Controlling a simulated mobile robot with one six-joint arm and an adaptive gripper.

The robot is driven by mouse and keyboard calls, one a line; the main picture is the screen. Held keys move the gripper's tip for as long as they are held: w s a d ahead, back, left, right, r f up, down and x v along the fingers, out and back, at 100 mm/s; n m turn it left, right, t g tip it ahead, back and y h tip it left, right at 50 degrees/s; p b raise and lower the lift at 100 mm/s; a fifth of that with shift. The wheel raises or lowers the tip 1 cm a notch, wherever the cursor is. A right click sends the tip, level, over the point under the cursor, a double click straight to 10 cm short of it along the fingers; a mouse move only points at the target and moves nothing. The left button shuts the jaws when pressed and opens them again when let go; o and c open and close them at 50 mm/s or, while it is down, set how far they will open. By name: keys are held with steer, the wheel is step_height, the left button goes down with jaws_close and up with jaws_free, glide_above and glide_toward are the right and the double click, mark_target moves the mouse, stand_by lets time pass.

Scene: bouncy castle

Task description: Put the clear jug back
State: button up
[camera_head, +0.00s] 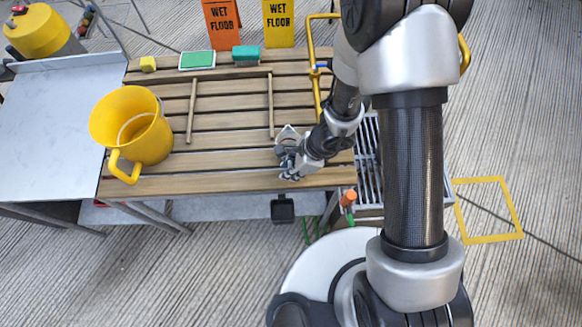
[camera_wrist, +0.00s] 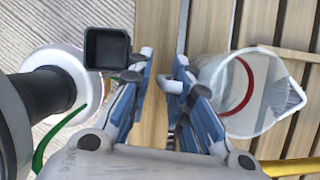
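The clear jug (camera_wrist: 262,95), see-through with a red band, stands over the wooden slats at the right of the wrist view. In the head view the jug (camera_head: 287,133) is small and partly hidden by my gripper (camera_head: 289,165), close to the table's front edge. In the wrist view my gripper (camera_wrist: 164,58) has its two blue-sided fingers apart. The jug's handle (camera_wrist: 172,84) reaches into the gap between them. It lies close to the right finger, and a gap shows on the left finger's side. The jug's base is hard to make out.
A large yellow jug (camera_head: 145,137) stands at the slatted table's (camera_head: 225,182) left. Wooden strips (camera_head: 271,105) rise from the slats. A black box (camera_head: 283,210) hangs below the front edge.

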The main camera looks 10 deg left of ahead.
steer(key=shift+o, duration=0.4)
steer(key=shift+r, duration=0.1)
steer(key=shift+r+p, duration=0.3)
steer(key=shift+p, duration=0.1)
steer(key=d+r+n+t+p, duration=0.1)
steer(key=d+r+n+p, duration=0.15)
steer(key=r, duration=0.75)
steer(key=d+r+n+p, duration=0.2)
steer(key=r+n, duration=0.2)
steer(key=r, duration=0.7)
steer(key=d+r+n+t+p, duration=0.1)
steer(key=d+r+n+p, duration=0.15)
steer(key=r, duration=0.75)
steer(key=s+d+r+n+t+h, duration=0.1)
steer(key=s+d+r+n+h, duration=0.1)
steer(key=s+d+r+n, duration=0.2)
steer(key=s+d+r+n+t+h+b, duration=0.1)
steer(key=s+d+r+n+t+h, duration=0.1)
steer(key=s+d+r, duration=0.3)
steer(key=d+r+n, duration=0.1)
steer(key=d, duration=0.3)
steer(key=shift+d+r+n, duration=0.15)
steer(key=shift+r+n, duration=0.05)
steer(key=shift+n, duration=0.2)
steer(key=shift+s, duration=0.1)
